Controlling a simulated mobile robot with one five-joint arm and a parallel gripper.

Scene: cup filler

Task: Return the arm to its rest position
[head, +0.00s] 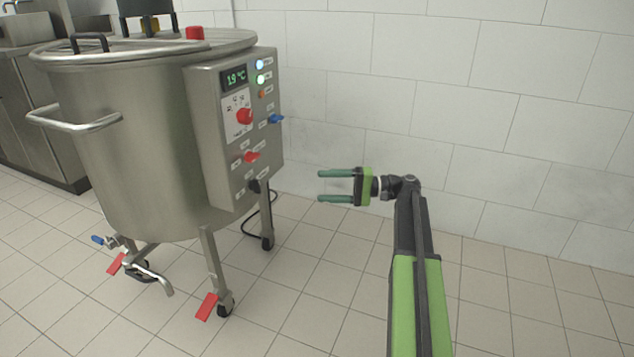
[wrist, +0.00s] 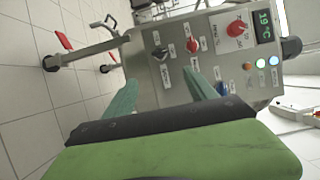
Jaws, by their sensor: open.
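My gripper (head: 322,186) is open and empty, with two green fingers spread apart. In the head view it points left toward the tank's control panel (head: 232,175), with a gap between the fingertips and the panel. My arm comes up from the lower right. In the wrist view the gripper (wrist: 160,88) has the panel (wrist: 175,62) ahead of and between its fingers, rolled on its side. The panel carries a red rotary knob (head: 244,116), another red switch (head: 252,156), a blue knob (head: 276,119) and a display (head: 235,78) reading about 19 °C.
A large steel tank (head: 135,150) on caster legs fills the left. A drain valve with a blue handle (head: 97,240) and red caster levers (head: 207,306) stick out low. A black cable (head: 262,215) lies behind it. Tiled floor (head: 320,290) is clear; a white wall (head: 400,85) stands behind.

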